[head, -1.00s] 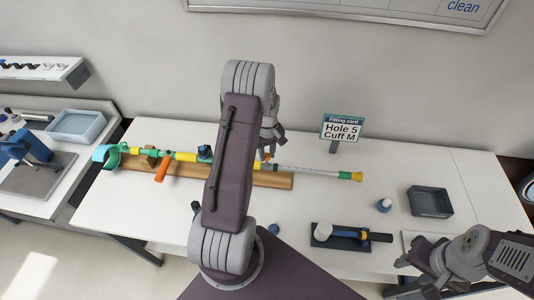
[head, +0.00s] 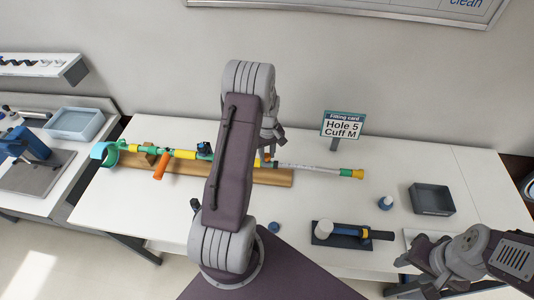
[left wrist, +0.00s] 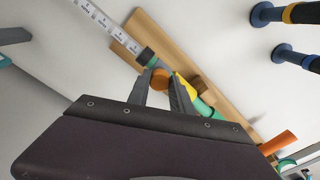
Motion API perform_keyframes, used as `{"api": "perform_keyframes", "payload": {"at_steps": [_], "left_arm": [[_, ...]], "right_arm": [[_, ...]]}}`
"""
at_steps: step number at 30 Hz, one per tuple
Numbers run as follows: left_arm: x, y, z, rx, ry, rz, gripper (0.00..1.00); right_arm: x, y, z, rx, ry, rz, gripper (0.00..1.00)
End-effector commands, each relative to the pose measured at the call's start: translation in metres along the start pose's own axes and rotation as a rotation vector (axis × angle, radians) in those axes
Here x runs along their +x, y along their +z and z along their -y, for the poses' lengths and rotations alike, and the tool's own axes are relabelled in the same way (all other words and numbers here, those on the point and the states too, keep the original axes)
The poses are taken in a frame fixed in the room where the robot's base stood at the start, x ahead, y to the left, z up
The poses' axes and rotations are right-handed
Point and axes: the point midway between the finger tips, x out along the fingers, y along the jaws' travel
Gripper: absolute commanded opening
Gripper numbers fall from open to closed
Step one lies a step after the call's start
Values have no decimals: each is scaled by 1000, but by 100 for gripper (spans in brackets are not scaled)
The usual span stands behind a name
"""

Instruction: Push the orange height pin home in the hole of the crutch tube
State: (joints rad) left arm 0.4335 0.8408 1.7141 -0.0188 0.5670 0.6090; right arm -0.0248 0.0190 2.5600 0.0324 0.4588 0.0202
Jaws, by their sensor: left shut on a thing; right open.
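My left gripper (head: 268,153) is over the tube's middle, partly hidden by my arm. In the left wrist view its fingers (left wrist: 163,86) are shut on the orange height pin (left wrist: 160,77), beside the tube's dark collar (left wrist: 145,57). The hole, and how deep the pin sits, are hidden. My right gripper (head: 398,278) is open and empty at lower right.
A fitting card (head: 342,124) reading "Hole 5 Cuff M" stands behind the crutch. A dark tray (head: 431,199), a blue-based bottle (head: 386,202) and a mallet-like tool on a dark stand (head: 350,235) are at right. An orange handgrip (head: 161,167) sticks out from the crutch.

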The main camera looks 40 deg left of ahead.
Motion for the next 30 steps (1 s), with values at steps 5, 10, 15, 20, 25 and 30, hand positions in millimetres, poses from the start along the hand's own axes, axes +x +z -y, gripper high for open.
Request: {"api": "perform_keyframes", "payload": {"at_steps": [5,10,15,20,25,30], "left_arm": [[4,0,0,0,0,0,0],[6,0,0,0,0,0,0],[6,0,0,0,0,0,0],[7,0,0,0,0,0,0],[9,0,0,0,0,0,0],[10,0,0,0,0,0,0]], "right_arm": [[3,0,0,0,0,0,49],[4,0,0,0,0,0,49],[4,0,0,0,0,0,49],[4,0,0,0,0,0,49],[6,1,0,0,0,0,49],[6,1,0,0,0,0,49]]}}
